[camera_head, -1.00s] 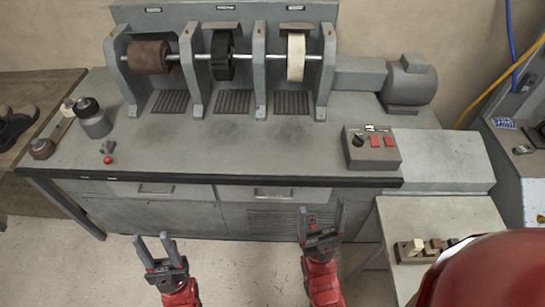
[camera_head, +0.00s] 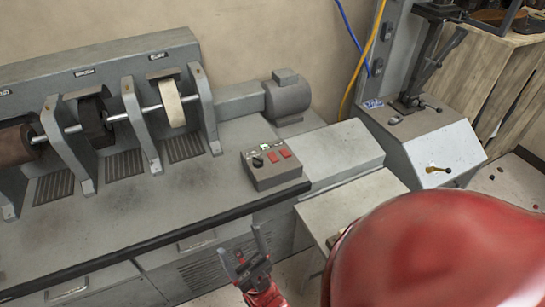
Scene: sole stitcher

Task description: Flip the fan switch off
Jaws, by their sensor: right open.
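A grey control box (camera_head: 275,178) stands on the bench top near its right front part. My left gripper is out of the picture.
The grinding wheels on a shaft, including a white wheel (camera_head: 171,103), stand between grey uprights at the back left, with a motor (camera_head: 287,98) on their right. A grey stitching machine (camera_head: 435,140) stands at the right. My red arm link hides the lower right.

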